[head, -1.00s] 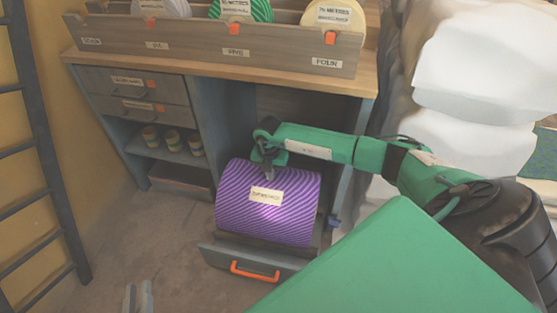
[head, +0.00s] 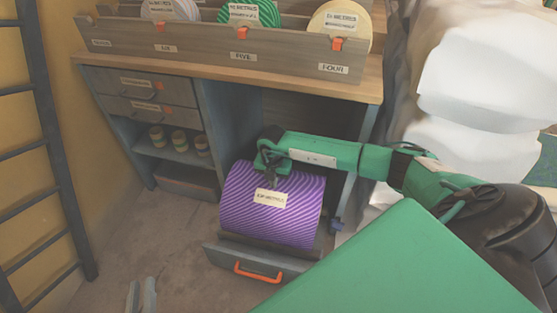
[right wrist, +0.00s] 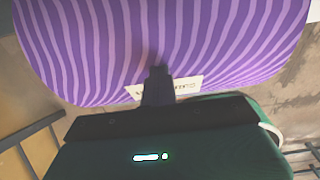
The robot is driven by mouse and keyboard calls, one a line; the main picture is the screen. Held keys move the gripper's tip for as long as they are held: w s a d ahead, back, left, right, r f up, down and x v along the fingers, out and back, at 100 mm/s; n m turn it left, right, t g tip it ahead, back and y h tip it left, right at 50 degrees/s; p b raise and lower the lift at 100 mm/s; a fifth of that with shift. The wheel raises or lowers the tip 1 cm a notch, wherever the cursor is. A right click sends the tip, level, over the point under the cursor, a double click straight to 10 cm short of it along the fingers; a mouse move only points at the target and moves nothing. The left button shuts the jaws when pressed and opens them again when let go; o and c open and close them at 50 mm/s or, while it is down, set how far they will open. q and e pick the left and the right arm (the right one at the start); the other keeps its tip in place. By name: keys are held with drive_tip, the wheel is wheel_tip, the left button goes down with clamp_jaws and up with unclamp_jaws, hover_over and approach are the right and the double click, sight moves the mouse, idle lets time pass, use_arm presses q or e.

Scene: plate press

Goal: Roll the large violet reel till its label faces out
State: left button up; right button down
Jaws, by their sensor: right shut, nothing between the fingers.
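The large violet striped reel (head: 245,220) lies on its side in the pulled-out low drawer (head: 222,258) of the bench. Its cream label (head: 270,198) sits on the upper front of the curve, text readable side up toward the head camera. My right gripper (head: 273,183) is shut and empty, its tips at the reel's surface just above the label; whether they touch is unclear. In the right wrist view the dark fingers (right wrist: 160,85) cover part of the label (right wrist: 185,87). My left gripper (head: 141,296) shows only as two grey fingertips, apart, at the bottom edge.
The drawer has an orange handle (head: 257,272). A bench-top rack (head: 200,47) holds several smaller reels. A shelf with small striped spools (head: 178,140) is left of the reel. A ladder (head: 45,130) stands at far left; white sacks (head: 480,90) are piled at right.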

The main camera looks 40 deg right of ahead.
sight(275, 204)
drive_tip(key=shift+s+a, duration=0.15)
drive_tip(key=shift+s+a+f+p, duration=0.3)
drive_tip(key=shift+s+a+p, duration=0.1)
drive_tip(key=shift+a, duration=0.05)
drive_tip(key=shift+s+a+f, duration=0.1)
drive_tip(key=shift+a, duration=0.05)
drive_tip(key=shift+s+a, duration=0.1)
idle(0.4)
